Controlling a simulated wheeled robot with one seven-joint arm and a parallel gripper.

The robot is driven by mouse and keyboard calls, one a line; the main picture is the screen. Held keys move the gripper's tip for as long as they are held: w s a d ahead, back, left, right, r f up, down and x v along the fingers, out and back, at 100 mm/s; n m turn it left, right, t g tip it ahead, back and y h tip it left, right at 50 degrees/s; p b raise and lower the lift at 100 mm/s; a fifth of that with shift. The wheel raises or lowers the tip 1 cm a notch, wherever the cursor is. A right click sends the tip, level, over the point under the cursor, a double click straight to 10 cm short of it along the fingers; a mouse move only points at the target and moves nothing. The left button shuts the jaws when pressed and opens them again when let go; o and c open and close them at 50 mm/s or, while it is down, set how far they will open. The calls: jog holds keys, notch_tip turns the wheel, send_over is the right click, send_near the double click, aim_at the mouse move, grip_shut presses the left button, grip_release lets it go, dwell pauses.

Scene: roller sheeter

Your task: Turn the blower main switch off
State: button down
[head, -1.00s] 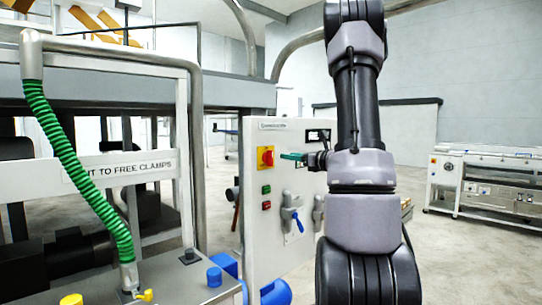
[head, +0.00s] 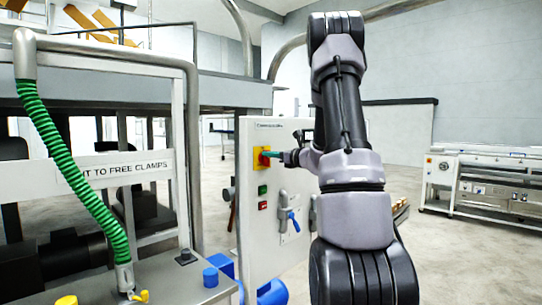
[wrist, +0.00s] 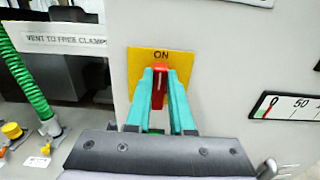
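The switch is a red rotary handle (wrist: 160,78) on a yellow plate (wrist: 138,62) with "ON" printed above it. The handle stands upright, pointing at "ON". In the head view the red handle (head: 266,159) sits on the upper left of a pale panel (head: 262,232). My gripper (wrist: 160,74) has its teal fingers on either side of the handle at the plate, with the red between their tips. I cannot tell whether the fingers press on it. In the head view my gripper (head: 278,156) reaches the switch from the right.
Below the switch are a green button (head: 263,189), a red button (head: 263,205) and a blue-handled lever (head: 294,220). A gauge (wrist: 292,106) lies right of the switch. A green hose (head: 65,155) hangs at left. Open floor lies to the right.

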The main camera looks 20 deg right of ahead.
dwell(0.4)
jog(key=n, duration=0.4)
jog(key=a+f+n, duration=0.1)
jog(key=n, duration=0.9)
jog(key=shift+s+a+f, duration=0.2)
jog(key=shift+s+a, duration=0.15)
jog(key=shift+f+n, duration=0.2)
jog(key=shift+n, duration=0.8)
jog(key=shift+f+n, duration=0.15)
jog(key=shift+n, duration=0.85)
jog(key=c, duration=0.8)
grip_release()
